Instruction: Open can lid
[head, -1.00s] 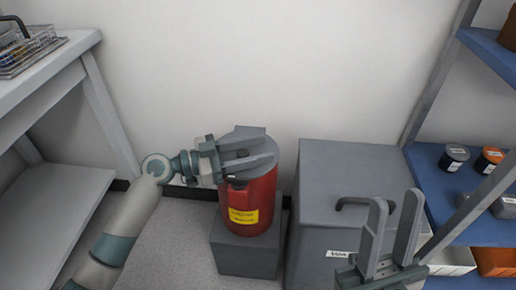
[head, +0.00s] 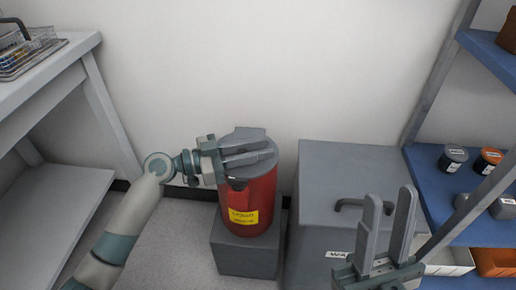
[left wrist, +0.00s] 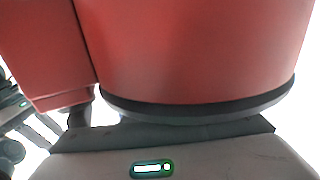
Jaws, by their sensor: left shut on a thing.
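A red can (head: 262,200) with a yellow label stands upright on a grey block. Its dark grey lid (head: 265,165) lies across the top, with a flat tab at the back. My left gripper (head: 262,152) comes in from the left, with its fingers lying over the lid and shut on it. The fingers hide part of the lid, and its exact hold is unclear. In the left wrist view, the red can body (left wrist: 200,45) with a dark rim fills most of the picture. My right gripper (head: 388,222) is open and empty, with its fingers pointing up at the lower right.
The grey block (head: 245,260) is on the floor. A grey bin (head: 345,175) with a black handle stands to its right. A blue shelf (head: 428,165) with small jars and bins is at the right. A white table (head: 60,70) with a wire basket (head: 30,50) is at the left.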

